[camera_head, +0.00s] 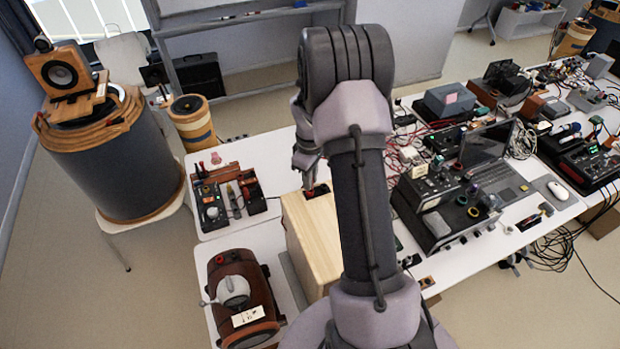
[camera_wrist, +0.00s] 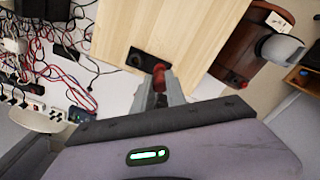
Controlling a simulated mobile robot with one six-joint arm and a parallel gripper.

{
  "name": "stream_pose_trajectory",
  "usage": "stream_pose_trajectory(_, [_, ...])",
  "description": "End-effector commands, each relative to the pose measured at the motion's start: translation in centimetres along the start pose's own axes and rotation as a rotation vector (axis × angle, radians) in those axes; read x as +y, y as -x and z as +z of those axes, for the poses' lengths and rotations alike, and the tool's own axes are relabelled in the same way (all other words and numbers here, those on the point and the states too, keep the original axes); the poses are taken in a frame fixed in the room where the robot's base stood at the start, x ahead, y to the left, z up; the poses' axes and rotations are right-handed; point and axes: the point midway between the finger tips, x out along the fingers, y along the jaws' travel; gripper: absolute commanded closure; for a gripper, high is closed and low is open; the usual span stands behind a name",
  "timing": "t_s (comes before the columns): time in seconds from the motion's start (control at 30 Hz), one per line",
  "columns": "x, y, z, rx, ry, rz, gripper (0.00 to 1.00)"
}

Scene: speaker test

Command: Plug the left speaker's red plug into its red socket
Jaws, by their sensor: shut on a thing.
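A pale wooden box (camera_head: 313,243), likely the left speaker, stands on the white table below my arm. It fills the top middle of the wrist view (camera_wrist: 185,30). A black terminal plate (camera_wrist: 136,58) is set near the edge of its upper face. My gripper (camera_wrist: 161,82) is shut on the red plug (camera_wrist: 159,69), at the right end of that plate. In the head view, my gripper (camera_head: 309,184) is over the box's far end, beside a small red spot. The red socket cannot be told apart from the plug, and whether the plug is seated is unclear.
A brown rounded device (camera_head: 262,283) with a grey kettle-like part (camera_head: 233,291) stands left of the box. A tray of small devices (camera_head: 225,197) lies behind it. Laptop (camera_head: 486,160), electronics and tangled cables crowd the right side.

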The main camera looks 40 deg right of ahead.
Motion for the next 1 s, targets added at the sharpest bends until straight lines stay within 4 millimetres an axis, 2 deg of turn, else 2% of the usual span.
stream_pose_trajectory(1.0, [0.0,-1.8,0.0,-0.001,0.000,-0.001,1.00])
